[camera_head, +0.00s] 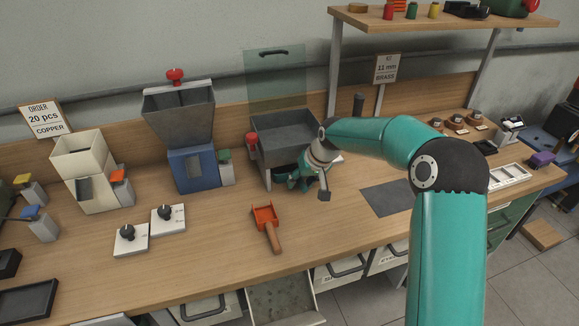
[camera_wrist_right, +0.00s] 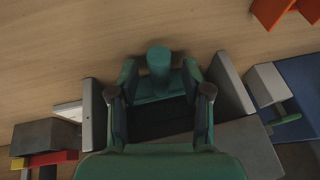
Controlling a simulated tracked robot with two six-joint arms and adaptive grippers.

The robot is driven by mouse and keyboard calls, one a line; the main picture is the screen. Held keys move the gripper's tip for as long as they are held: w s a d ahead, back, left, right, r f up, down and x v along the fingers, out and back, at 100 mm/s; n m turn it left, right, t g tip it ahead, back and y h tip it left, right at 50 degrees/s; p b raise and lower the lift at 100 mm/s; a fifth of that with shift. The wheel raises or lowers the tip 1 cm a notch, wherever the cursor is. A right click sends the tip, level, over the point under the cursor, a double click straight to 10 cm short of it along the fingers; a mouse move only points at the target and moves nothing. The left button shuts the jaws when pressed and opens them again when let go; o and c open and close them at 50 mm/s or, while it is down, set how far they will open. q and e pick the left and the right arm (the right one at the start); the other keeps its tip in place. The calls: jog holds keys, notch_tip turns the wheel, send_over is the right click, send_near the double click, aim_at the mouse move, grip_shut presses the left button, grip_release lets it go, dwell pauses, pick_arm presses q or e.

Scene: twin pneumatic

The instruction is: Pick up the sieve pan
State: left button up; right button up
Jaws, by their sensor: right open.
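The sieve pan (camera_head: 281,172) is dark green and sits low under the grey tray-topped stand, partly hidden by the stand and my gripper. In the right wrist view, its round green handle (camera_wrist_right: 158,62) points away from the dark pan body between the stand's two grey legs. My right gripper (camera_head: 297,182) is at the front of the stand. In the wrist view the gripper (camera_wrist_right: 158,78) is open, with one finger on each side of the handle and gaps showing. Whether the fingertips are level with the handle is hard to tell. My left gripper is out of view.
The stand (camera_head: 284,134) has a red knob at its left. A blue machine with a grey hopper (camera_head: 179,112) stands left. An orange scoop (camera_head: 265,217) lies in front, on the bench. A dark mat (camera_head: 385,197) lies right.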

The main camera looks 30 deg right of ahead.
grip_shut()
jog(key=shift+r, duration=0.2)
